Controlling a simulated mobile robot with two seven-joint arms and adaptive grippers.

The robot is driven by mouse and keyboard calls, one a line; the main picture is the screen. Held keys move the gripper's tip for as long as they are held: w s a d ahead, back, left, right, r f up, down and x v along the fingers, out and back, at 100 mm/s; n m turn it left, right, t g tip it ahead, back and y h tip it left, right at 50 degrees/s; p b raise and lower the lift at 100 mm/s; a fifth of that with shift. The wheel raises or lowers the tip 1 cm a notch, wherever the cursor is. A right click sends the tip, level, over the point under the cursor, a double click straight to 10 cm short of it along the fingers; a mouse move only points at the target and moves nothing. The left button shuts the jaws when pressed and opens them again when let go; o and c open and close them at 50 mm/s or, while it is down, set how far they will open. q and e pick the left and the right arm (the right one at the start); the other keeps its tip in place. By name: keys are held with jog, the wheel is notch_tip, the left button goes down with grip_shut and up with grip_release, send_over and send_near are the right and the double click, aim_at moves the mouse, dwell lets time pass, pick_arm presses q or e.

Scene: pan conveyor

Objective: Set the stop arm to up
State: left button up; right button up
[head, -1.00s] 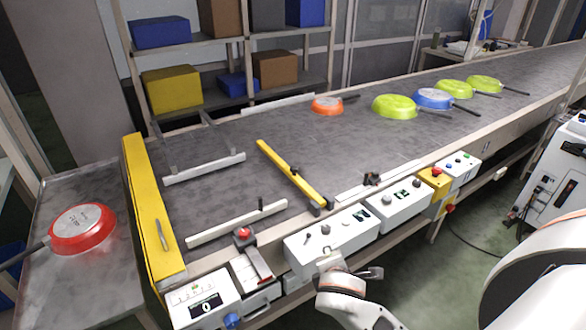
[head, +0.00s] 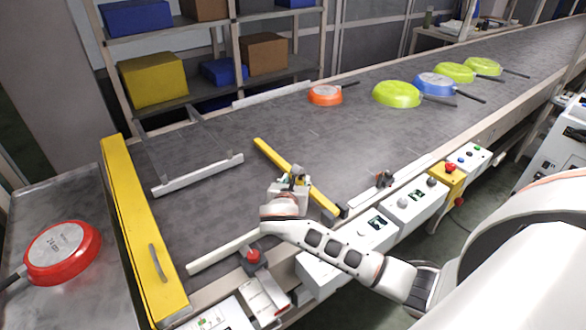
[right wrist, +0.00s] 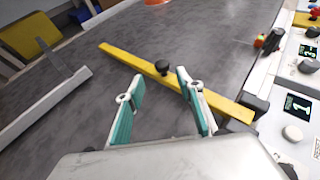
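The stop arm is a yellow bar (head: 270,152) lying diagonally across the grey belt, its near end at a dark pivot by the belt's front edge. In the right wrist view the yellow bar (right wrist: 125,56) has a black knob (right wrist: 162,67) standing near its middle. My left gripper is not in view.
Control boxes (head: 413,207) line the belt's front edge. White guide rails (head: 200,174) lie on the belt. Orange (head: 325,95), green (head: 397,94) and blue (head: 434,84) pans sit farther up the belt. A red pan (head: 62,252) is on the left table past a yellow barrier (head: 140,235).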

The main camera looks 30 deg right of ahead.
aim_at(300, 182)
jog(key=shift+x, duration=3.5)
jog(key=shift+s+d, duration=0.1)
jog(key=shift+d, duration=0.05)
grip_shut()
